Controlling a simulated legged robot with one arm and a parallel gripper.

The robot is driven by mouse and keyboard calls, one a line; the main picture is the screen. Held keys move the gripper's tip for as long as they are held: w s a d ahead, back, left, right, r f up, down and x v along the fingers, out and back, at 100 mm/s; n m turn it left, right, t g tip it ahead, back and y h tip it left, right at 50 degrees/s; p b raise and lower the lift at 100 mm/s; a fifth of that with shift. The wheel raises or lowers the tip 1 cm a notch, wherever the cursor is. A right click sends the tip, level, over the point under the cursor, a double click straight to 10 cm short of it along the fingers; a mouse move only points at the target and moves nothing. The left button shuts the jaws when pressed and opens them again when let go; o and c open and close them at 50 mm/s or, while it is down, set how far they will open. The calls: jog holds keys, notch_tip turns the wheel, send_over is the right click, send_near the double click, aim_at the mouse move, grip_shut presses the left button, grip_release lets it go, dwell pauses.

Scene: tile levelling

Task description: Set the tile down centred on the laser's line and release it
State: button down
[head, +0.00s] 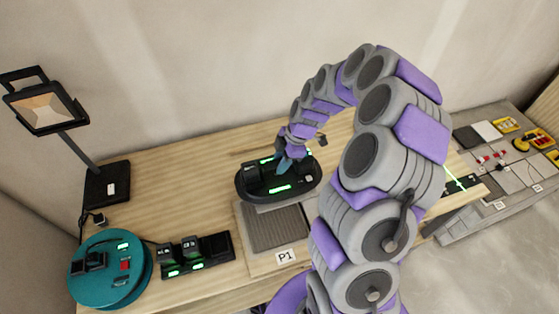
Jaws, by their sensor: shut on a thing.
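My gripper (286,163) points down over the middle of a black oval device (279,189) with green lit panels. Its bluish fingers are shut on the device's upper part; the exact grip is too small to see. A grey ribbed tile-like panel (277,230) shows just in front of the device, beside a P1 label (285,256). Whether it is joined to the device or lies apart below it, I cannot tell. A bright green laser line (456,177) crosses the right end of the bench, partly hidden by my arm.
A teal round unit (108,278) and a black rack (194,255) with green displays stand at the front left. A lamp (44,108) stands at the back left. A grey side bench (480,215) at right carries tools and yellow trays. The wooden bench (180,180) is clear behind the rack.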

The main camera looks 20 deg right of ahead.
jog(key=shift+r, duration=3.1)
jog(key=shift+a, duration=0.1)
jog(key=w+a+m+t+h, duration=0.1)
jog(key=m, duration=0.5)
jog(key=w+a+m+t+h, duration=0.1)
jog(key=m+t+h, duration=0.1)
jog(key=m, duration=0.4)
jog(key=w+a+m+t+h, duration=0.1)
jog(key=w+m, duration=0.1)
jog(key=m, duration=0.4)
jog(key=shift+a+r+t+h, duration=0.15)
jog(key=shift+r+t+h, duration=0.1)
jog(key=shift+t+h, duration=0.05)
